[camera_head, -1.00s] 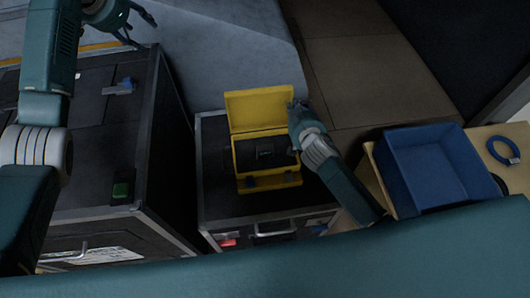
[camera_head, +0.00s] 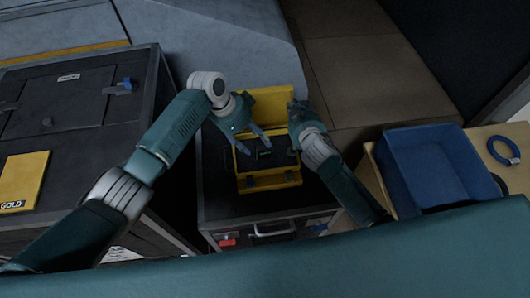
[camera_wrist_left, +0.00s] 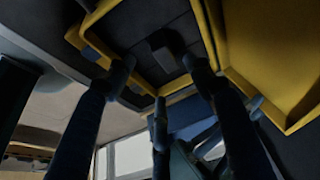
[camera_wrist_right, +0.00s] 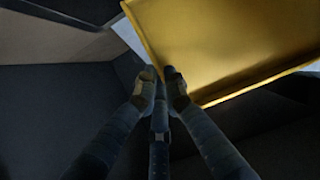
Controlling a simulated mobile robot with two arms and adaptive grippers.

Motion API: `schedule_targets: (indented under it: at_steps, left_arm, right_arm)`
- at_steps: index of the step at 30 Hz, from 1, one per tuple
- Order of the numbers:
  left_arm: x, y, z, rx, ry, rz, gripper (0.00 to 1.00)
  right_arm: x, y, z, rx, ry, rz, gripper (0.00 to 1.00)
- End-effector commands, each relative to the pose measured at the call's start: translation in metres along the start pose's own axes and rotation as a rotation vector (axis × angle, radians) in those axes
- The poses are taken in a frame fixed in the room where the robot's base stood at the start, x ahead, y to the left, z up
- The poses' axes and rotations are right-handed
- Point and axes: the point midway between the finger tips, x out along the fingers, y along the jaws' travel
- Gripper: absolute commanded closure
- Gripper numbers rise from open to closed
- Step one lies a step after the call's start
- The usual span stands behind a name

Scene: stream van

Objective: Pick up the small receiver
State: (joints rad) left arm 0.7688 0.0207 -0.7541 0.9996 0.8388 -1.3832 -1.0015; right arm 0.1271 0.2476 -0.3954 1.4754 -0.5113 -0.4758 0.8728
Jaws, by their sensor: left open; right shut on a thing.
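The small receiver (camera_head: 264,153) looks like a small dark block lying inside the open yellow case (camera_head: 270,182). In the left wrist view a dark block (camera_wrist_left: 166,42) shows in the case, beyond the fingers. My left gripper (camera_head: 251,141) is open over the case, its fingers pointing down toward the receiver; contact cannot be told. My right gripper (camera_head: 294,107) is shut at the right edge of the raised yellow lid (camera_head: 283,98). In the right wrist view its fingertips (camera_wrist_right: 159,75) meet at the edge of the lid (camera_wrist_right: 220,45).
The case stands on a dark flight case (camera_head: 225,200). A larger dark case (camera_head: 85,130) at the left carries a yellow GOLD plate (camera_head: 22,180). A blue bin (camera_head: 428,165) and a blue ring (camera_head: 503,150) are on a wooden surface at the right.

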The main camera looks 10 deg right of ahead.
Motion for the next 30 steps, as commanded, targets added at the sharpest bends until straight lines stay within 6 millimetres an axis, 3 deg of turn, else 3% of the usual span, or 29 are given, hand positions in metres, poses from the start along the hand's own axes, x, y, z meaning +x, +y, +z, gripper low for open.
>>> schedule_targets:
  at_steps: [18, 28, 30]
  left_arm:
    - [0.061, -0.003, -0.005, -0.001, -0.002, -0.001, 0.47]
    - [0.065, -0.003, -0.004, 0.0, -0.001, -0.002, 0.47]
    - [0.065, -0.003, -0.004, 0.0, -0.001, -0.002, 0.61]
  right_arm:
    - [0.0, 0.001, 0.0, 0.0, -0.001, 0.002, 1.0]
    - [0.0, 0.001, 0.0, 0.0, -0.001, 0.002, 1.0]
    - [0.0, 0.001, 0.0, 0.0, -0.001, 0.002, 1.0]
